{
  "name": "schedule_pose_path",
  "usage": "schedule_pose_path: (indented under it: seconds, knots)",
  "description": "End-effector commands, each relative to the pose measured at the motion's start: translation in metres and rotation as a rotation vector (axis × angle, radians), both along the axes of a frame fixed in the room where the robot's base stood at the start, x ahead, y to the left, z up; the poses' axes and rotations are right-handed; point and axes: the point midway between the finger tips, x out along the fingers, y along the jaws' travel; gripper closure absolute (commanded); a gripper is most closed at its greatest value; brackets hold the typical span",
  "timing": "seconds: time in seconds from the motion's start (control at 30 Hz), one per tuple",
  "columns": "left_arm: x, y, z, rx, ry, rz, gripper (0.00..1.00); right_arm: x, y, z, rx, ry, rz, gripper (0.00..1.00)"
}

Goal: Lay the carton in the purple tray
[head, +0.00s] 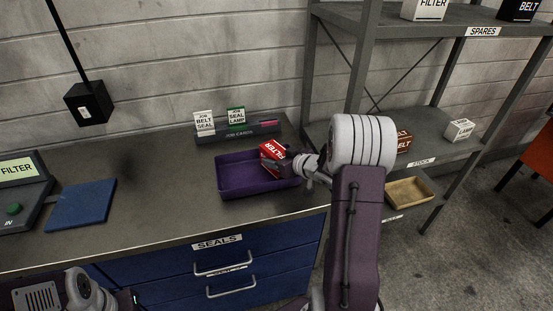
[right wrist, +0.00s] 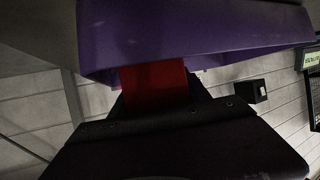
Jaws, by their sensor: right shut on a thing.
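The purple tray (head: 232,190) sits on the dark worktop near its right end. My right gripper (head: 287,164) reaches in from the right and is shut on the red and white carton (head: 269,158) marked FILTER. The carton is tilted, over the right back part of the tray; I cannot tell if it touches the tray floor. In the right wrist view the carton (right wrist: 155,84) shows as a red face between the dark jaws and the purple tray wall (right wrist: 190,38). My left gripper (head: 128,300) is at the lower left, partly cut off, its jaws unclear.
A job card holder (head: 238,133) stands behind the tray. A blue mat (head: 82,205) and a FILTER stand (head: 22,190) are at the left. A metal shelf (head: 440,100) with boxes and a tan tray (head: 410,192) is at the right. The worktop between mat and purple tray is clear.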

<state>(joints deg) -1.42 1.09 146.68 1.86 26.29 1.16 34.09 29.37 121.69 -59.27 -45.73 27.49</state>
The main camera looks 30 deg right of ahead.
Motion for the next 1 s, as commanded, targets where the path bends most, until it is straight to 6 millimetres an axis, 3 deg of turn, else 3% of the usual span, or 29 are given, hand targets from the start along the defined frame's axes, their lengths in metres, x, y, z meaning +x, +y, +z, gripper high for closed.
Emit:
schedule_pose_path:
  seconds: [0.93,0.97,1.0]
  knots:
    - [0.0,0.0,-0.008,0.0,0.0,0.0,1.0,0.0,0.0,-0.011,0.0,-0.002,-0.001,1.0]
    - [0.0,0.0,-0.008,0.0,0.0,0.0,1.0,0.0,0.0,-0.011,-0.001,-0.002,0.0,0.4]
    - [0.0,0.0,-0.007,0.0,0.0,0.0,1.0,0.0,0.0,-0.01,-0.001,-0.002,0.0,0.29]
